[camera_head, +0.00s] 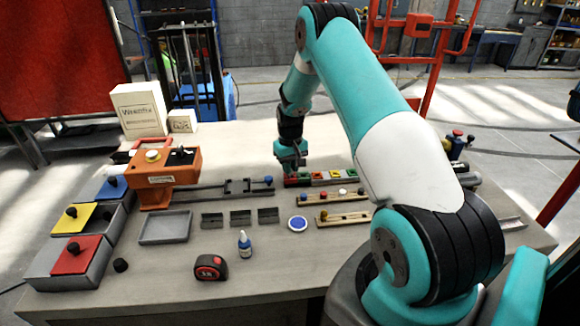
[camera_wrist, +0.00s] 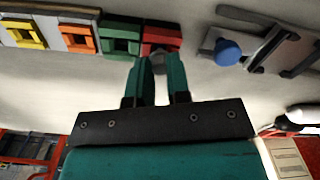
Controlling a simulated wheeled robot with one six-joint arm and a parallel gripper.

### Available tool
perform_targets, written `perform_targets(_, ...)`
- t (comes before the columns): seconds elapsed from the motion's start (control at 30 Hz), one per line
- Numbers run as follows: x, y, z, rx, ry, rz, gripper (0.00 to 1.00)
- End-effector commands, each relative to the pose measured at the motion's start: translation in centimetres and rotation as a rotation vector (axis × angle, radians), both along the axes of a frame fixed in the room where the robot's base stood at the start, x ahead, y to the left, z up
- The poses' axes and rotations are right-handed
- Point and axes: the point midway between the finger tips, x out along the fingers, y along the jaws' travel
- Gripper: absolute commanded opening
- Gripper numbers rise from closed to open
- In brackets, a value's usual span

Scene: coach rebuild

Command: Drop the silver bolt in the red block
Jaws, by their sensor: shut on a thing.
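The red block (camera_head: 290,182) is at the left end of a row of coloured blocks. In the wrist view the red block (camera_wrist: 163,34) lies just beyond my fingertips. My gripper (camera_head: 291,163) points down close over this end of the row. In the wrist view its two teal fingers (camera_wrist: 160,60) stand a small gap apart, in line with the red block. They are shut on a small greyish thing between the tips, taken as the silver bolt, which is mostly hidden. I cannot tell whether it touches the block.
A green block (camera_wrist: 120,38) sits right beside the red one, with orange and yellow blocks further along. A rail with a blue knob (camera_wrist: 228,51) is close on the other side. Wooden strips with pegs (camera_head: 330,197) and an orange machine (camera_head: 165,180) also stand on the bench.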

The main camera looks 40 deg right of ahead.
Motion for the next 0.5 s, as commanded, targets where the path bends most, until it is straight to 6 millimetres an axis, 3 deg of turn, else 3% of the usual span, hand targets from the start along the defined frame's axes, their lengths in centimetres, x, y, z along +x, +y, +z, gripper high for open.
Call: perform_targets(0.5, -0.01, 0.03, -1.01, 0.0, 0.0, 0.0, 0.0)
